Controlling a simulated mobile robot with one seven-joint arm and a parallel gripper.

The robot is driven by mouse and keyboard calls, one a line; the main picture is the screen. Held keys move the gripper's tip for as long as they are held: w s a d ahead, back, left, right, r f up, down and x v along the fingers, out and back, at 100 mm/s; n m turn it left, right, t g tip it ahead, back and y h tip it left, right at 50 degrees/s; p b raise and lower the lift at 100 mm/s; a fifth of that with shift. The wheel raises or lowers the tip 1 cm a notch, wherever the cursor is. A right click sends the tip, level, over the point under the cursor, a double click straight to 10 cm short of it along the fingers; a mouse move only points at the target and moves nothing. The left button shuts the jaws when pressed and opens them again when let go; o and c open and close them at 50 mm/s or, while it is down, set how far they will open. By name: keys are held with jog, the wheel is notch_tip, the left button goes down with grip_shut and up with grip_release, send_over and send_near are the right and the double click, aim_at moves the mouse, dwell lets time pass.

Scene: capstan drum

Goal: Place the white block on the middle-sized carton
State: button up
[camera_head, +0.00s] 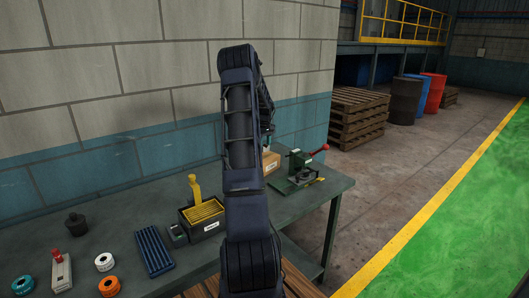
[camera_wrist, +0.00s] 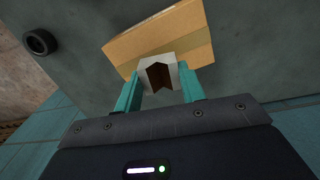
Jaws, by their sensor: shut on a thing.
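The white block (camera_wrist: 144,66), with a notch in its near face, sits between the two teal fingers of my gripper (camera_wrist: 160,82) in the wrist view. My gripper is shut on it. A brown cardboard carton (camera_wrist: 190,38) lies just beyond the block, which overlaps its edge in this view. I cannot tell whether block and carton touch. In the head view a carton (camera_head: 271,161) shows partly behind my arm on the green-grey bench (camera_head: 325,186). Only one carton is visible, so I cannot compare sizes. My gripper and the block are hidden behind my arm there.
A green press with a red-knobbed lever (camera_head: 303,168) stands right of the carton. A black bin with yellow contents (camera_head: 203,216), a blue ribbed tray (camera_head: 154,251) and several rings and small parts lie left. A dark ring (camera_wrist: 40,43) shows in the wrist view.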

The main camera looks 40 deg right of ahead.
jog(key=shift+f, duration=1.9)
jog(key=shift+f, duration=0.1)
jog(key=o, duration=1.2)
jog(key=shift+c, duration=0.2)
